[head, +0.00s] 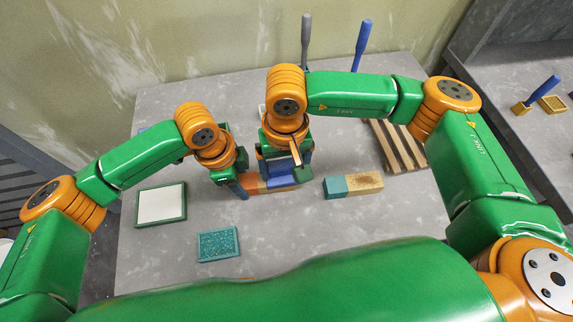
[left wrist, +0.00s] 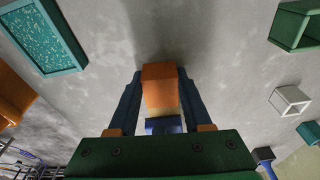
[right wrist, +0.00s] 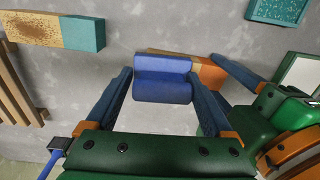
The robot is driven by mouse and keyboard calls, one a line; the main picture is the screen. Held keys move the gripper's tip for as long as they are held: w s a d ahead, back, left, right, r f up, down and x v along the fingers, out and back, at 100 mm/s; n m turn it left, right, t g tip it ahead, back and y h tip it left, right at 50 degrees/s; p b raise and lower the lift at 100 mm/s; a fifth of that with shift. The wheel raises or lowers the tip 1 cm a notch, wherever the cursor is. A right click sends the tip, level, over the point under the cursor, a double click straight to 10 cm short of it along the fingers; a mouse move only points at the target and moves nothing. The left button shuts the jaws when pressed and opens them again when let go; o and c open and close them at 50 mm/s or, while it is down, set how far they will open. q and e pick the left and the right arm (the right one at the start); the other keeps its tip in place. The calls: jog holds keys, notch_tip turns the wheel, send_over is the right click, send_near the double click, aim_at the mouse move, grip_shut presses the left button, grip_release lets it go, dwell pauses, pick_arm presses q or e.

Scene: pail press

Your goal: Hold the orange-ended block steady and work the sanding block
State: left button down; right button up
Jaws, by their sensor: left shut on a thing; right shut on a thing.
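The orange-ended block (head: 252,186) lies on the grey table, its orange end toward the left. My left gripper (head: 239,188) is shut on that end; in the left wrist view its fingers stand either side of the orange end (left wrist: 160,85). The blue sanding block (head: 281,177) is over the wooden part of the block. My right gripper (right wrist: 163,92) is shut on the sanding block (right wrist: 163,80), which hides much of the wood. Whether the sanding block touches the wood I cannot tell for sure.
A teal-ended block (head: 352,186) lies to the right, near a slatted wooden rack (head: 395,145). A green-framed white panel (head: 161,203) and a teal speckled tray (head: 218,244) lie to the left and front. Tall grey (head: 305,40) and blue (head: 362,40) handles rise at the back.

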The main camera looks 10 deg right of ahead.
jog(key=shift+a, duration=0.6)
jog(key=shift+d, duration=0.1)
pick_arm(q)
jog(key=shift+a, duration=0.1)
pick_arm(e)
jog(key=shift+d, duration=0.85)
notch_tip(320, 180, up, 4)
jog(key=shift+r, duration=0.1)
